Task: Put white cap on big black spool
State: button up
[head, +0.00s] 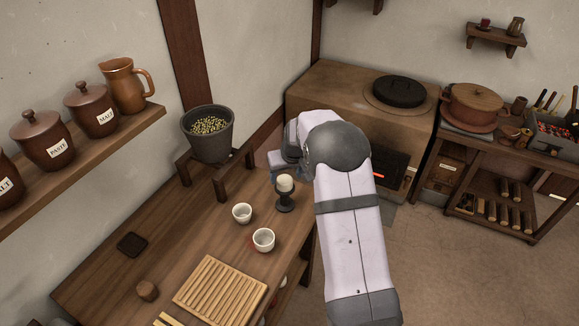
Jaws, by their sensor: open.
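A small black spool-shaped stand (285,204) with a round foot stands upright near the right edge of the wooden table. A white cap-like piece (285,183) sits at its top; the picture is too small to tell how it is seated. My gripper (276,165) is open, just above and behind the white piece, and partly hidden by my own wrist. I cannot tell whether a finger touches the white piece.
Two white cups (242,213) (263,239) stand left of the stand. A slatted wooden board (220,291), a dark square coaster (132,244) and a wooden knob (147,290) lie nearer.

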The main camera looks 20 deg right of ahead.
jog(key=b+v, duration=0.1)
jog(key=v, duration=0.7)
jog(key=shift+b, duration=0.3)
jog(key=s+a+f+g, duration=0.1)
jog(key=s+a, duration=0.1)
jog(key=s, duration=0.9)
jog(key=s+a+f+g, duration=0.2)
jog(key=s, duration=0.9)
jog(key=s+a+f+g, duration=0.1)
jog(key=s+a, duration=0.2)
jog(key=s, duration=0.8)
jog(key=shift+f+g, duration=0.25)
jog(key=shift+g, duration=0.05)
